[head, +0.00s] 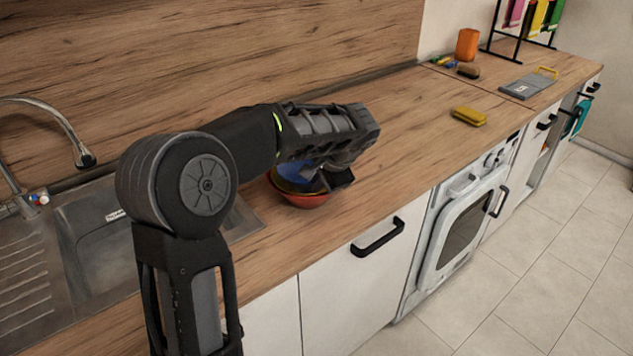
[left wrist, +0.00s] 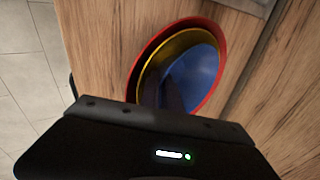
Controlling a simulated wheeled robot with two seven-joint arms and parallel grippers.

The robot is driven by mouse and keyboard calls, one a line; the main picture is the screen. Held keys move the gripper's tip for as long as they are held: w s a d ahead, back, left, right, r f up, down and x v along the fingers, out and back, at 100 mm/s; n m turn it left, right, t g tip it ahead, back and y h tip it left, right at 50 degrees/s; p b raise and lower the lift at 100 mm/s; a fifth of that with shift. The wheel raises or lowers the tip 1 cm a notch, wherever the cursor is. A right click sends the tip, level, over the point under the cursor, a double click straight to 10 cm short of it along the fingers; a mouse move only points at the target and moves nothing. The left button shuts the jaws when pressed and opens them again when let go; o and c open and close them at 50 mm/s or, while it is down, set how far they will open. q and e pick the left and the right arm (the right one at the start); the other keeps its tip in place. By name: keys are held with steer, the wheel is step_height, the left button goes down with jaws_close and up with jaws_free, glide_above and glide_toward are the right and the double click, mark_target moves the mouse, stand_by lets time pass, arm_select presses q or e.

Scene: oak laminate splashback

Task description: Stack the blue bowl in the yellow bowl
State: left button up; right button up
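The blue bowl (head: 290,178) sits under my left gripper on the counter; in the left wrist view its blue inside (left wrist: 206,70) shows inside the yellow bowl (left wrist: 158,58). The yellow bowl is nested in a red bowl (head: 303,202), whose red rim (left wrist: 133,76) surrounds both. My left gripper (head: 338,180) is down at the bowls, with dark fingers (left wrist: 172,92) reaching over the near side of the blue bowl. Whether the fingers grip its rim is hidden. Whether the blue bowl rests fully in the yellow one cannot be told. My right gripper is not in view.
A sink with a tap (head: 82,155) lies left of the bowls. A yellow sponge-like block (head: 469,116), a grey board (head: 527,84) and an orange container (head: 467,44) stand farther right. The counter between bowls and block is clear.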

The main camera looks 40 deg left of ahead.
arm_select(q)
steer(key=o, duration=0.4)
steer(key=shift+r+p, duration=0.55)
steer(key=shift+r, duration=0.05)
steer(key=b+v, duration=0.1)
steer(key=v, duration=1.1)
steer(key=shift+r, duration=0.1)
